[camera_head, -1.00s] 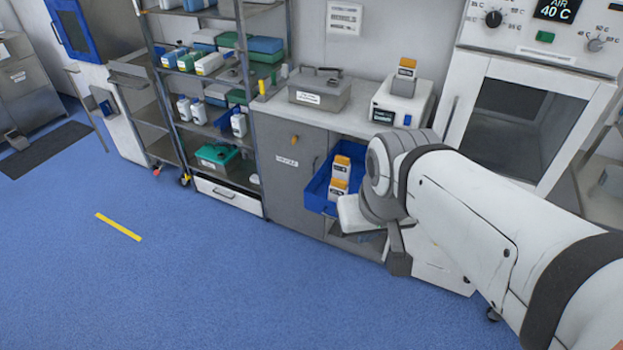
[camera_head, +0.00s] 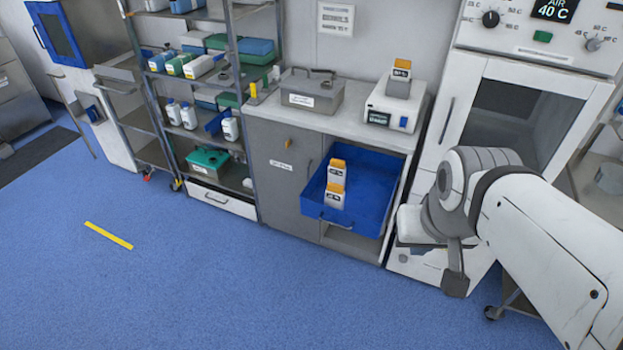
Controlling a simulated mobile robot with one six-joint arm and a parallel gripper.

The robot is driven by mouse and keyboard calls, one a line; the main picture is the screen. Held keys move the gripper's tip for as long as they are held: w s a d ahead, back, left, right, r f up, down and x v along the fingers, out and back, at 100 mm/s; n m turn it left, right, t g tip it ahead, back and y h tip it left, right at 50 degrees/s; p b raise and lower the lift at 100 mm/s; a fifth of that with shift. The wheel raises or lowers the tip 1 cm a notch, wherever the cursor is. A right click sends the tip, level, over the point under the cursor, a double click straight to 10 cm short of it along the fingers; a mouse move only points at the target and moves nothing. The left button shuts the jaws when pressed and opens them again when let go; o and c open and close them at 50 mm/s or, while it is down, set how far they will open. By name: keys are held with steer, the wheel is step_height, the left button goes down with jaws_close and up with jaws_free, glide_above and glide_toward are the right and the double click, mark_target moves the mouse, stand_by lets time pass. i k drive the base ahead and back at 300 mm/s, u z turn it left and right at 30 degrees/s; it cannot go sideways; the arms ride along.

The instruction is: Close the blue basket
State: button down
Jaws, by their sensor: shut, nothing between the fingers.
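The blue basket (camera_head: 370,195) stands pulled out from the open bay of the grey cabinet under the counter. Two white and orange boxes (camera_head: 336,174) stand in its left part; the right part is bare. My gripper (camera_head: 455,284) hangs at the end of my white arm, to the right of the basket and apart from it in the picture. It is shut with nothing in it. The fingers are small and dark in this view.
The grey cabinet door (camera_head: 285,175) is left of the basket. A white cabinet (camera_head: 520,125) with a dark window stands to the right. A shelf rack (camera_head: 205,110) with bottles is at left. The blue floor (camera_head: 200,290) in front is clear.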

mark_target(372, 178)
steer(key=u, duration=0.05)
steer(key=i, duration=1)
steer(key=z, duration=0.05)
